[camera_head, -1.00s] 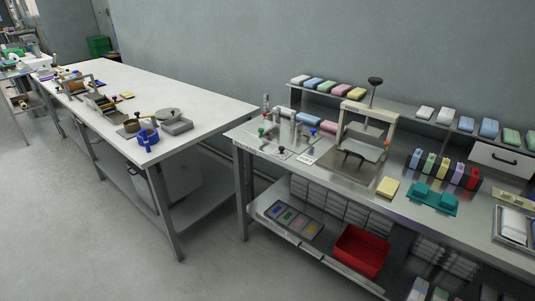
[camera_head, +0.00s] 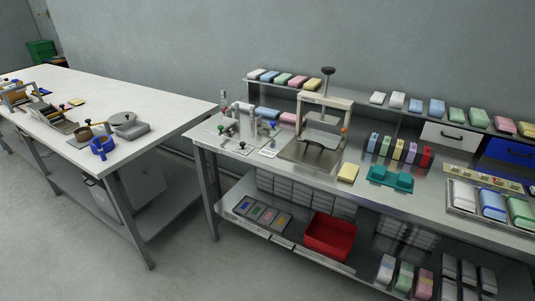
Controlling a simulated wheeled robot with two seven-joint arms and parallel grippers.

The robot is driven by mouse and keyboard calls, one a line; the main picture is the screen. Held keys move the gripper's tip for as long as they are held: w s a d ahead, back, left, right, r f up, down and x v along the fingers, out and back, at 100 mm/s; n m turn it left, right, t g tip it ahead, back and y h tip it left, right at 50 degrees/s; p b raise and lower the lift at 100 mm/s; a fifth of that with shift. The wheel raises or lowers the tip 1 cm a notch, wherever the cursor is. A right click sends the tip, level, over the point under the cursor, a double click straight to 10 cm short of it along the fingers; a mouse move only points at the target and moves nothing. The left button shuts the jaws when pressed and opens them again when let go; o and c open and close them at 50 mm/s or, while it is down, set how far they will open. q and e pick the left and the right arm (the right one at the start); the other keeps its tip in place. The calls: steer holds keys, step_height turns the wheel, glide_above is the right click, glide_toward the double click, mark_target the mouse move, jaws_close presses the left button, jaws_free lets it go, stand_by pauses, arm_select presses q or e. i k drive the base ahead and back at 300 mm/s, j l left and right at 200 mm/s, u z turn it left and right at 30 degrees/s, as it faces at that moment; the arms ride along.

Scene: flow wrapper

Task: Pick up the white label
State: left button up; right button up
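No thing is clearly marked out as the white label. A small flat white card with dark print (camera_head: 267,153) lies on the right workbench, left of the metal press (camera_head: 323,116); it is too small to read. White blocks (camera_head: 397,100) stand on the shelf at the back, and another white block (camera_head: 464,194) lies in a tray at the right. Neither of my grippers shows in the head view.
The right workbench (camera_head: 210,143) carries a teal holder (camera_head: 390,179), a yellow block (camera_head: 347,173) and a row of coloured blocks. A red bin (camera_head: 330,236) sits on its lower shelf. A white table (camera_head: 150,98) stands at left, with open floor (camera_head: 50,240) in front.

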mark_target(466, 173)
steer(key=i+l, duration=0.15)
steer(key=l, duration=0.3)
steer(key=i+l+z, duration=0.15)
steer(key=l, duration=0.3)
steer(key=i+l, duration=0.15)
steer(key=l, duration=0.3)
steer(key=i+l+z, duration=0.15)
steer(key=l, duration=0.3)
steer(key=i+l, duration=0.15)
steer(key=l, duration=0.3)
steer(key=i+l+z, duration=0.15)
steer(key=l, duration=0.25)
steer(key=i+l, duration=0.25)
steer(key=l, duration=0.15)
steer(key=z, duration=0.05)
